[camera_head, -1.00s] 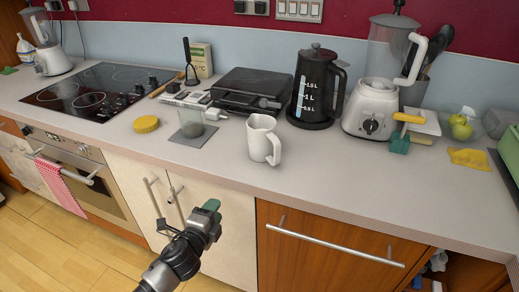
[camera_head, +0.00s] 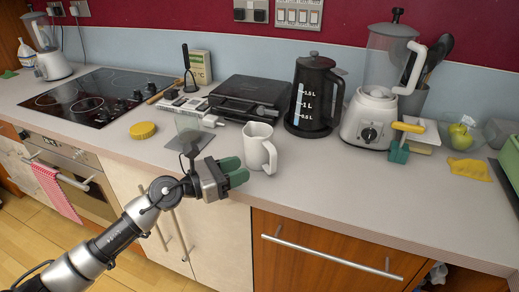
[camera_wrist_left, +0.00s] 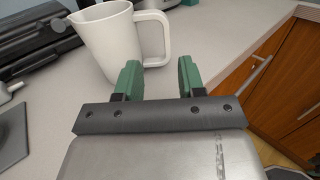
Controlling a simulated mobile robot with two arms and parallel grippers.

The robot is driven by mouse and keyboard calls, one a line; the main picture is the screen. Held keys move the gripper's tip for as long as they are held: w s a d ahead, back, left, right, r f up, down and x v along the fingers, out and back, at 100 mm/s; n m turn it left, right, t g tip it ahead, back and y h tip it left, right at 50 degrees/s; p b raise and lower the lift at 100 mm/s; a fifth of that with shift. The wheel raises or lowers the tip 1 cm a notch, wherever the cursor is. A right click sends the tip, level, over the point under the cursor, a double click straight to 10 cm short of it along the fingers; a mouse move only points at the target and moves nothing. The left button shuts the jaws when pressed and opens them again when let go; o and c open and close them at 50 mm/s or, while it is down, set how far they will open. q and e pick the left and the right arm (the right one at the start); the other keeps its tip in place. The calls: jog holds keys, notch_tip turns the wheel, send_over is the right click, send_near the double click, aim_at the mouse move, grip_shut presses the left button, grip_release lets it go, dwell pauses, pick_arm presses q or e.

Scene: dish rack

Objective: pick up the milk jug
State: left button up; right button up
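The milk jug is the white jug (camera_head: 258,146) with a handle, standing upright on the counter in the head view. In the left wrist view the jug (camera_wrist_left: 110,42) is just beyond the fingers, its handle on the right side. My left gripper (camera_head: 236,172) is at the counter's front edge, just in front and left of the jug. In the left wrist view the left gripper's (camera_wrist_left: 158,78) green fingers are apart with nothing between them. The handle lies ahead of the gap, and the fingers look close to it.
A black kettle (camera_head: 314,95) and a blender (camera_head: 368,115) stand behind and right of the jug. A black appliance (camera_head: 250,95) is behind it. A glass (camera_head: 188,124) on a grey mat stands to the left. Counter space right of the jug is clear.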

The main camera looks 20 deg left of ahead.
aim_at(273, 173)
pick_arm(q)
jog(key=p+x, duration=0.1)
jog(key=x, duration=0.3)
jog(key=shift+d+r, duration=0.1)
jog(key=x, duration=0.1)
jog(key=p+x, duration=0.1)
jog(key=x, duration=0.2)
jog(key=shift+d, duration=0.55)
jog(key=shift+w+d, duration=0.3)
jog(key=shift+w, duration=0.05)
jog(key=shift+f, duration=0.25)
jog(key=shift+s, duration=0.1)
grip_shut()
jog(key=shift+r, duration=0.1)
